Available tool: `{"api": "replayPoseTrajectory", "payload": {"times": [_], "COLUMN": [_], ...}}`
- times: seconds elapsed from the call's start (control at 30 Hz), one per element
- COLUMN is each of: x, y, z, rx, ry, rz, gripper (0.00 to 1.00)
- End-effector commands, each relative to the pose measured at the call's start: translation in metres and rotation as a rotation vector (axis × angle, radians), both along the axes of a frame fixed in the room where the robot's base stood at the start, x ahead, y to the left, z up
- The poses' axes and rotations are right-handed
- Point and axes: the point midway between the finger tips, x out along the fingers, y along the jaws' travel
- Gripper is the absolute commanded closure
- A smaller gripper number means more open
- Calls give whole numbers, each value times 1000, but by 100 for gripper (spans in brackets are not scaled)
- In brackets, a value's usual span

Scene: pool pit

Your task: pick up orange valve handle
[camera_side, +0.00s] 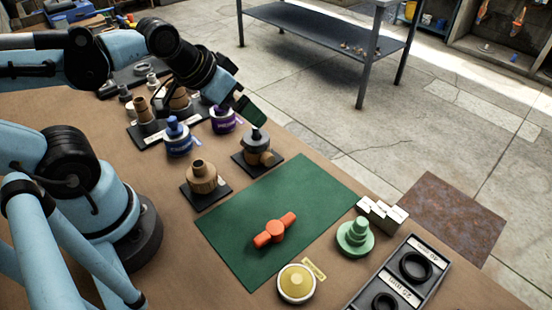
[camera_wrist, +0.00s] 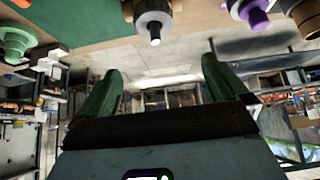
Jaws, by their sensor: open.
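The orange valve handle (camera_side: 274,230) lies on the green mat (camera_side: 240,256) on the brown table in the side view. It is a round hub with two arms. In the wrist view a bit of orange (camera_wrist: 18,3) shows at the top left edge, on the green mat (camera_wrist: 75,20). My gripper (camera_side: 246,112) is up over the far side of the table, away from the handle, beyond the mat's far edge. In the wrist view its two green fingers (camera_wrist: 160,92) stand wide apart with nothing between them.
A grey-topped fitting (camera_side: 257,148) and a brown fitting (camera_side: 203,178) stand on black bases left of the mat. Blue (camera_side: 178,138) and purple (camera_side: 222,120) pieces stand behind. A green stepped piece (camera_side: 355,238), a yellow disc (camera_side: 297,283) and a ring tray (camera_side: 440,262) lie right of the mat.

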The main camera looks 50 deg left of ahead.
Motion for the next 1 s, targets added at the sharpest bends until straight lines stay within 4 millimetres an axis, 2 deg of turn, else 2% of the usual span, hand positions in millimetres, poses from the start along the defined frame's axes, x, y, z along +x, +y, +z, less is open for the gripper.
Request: {"api": "replayPoseTrajectory", "payload": {"times": [0.47,0.5,0.57,0.73,1.0], "x": [0,0,0,0,0], "y": [0,0,0,0,0], "z": [0,0,0,0,0], "rx": [0,0,0,0,0], "ry": [0,0,0,0,1], "rz": [0,0,0,0,0], "gripper": [0,2,11,37,38]}}
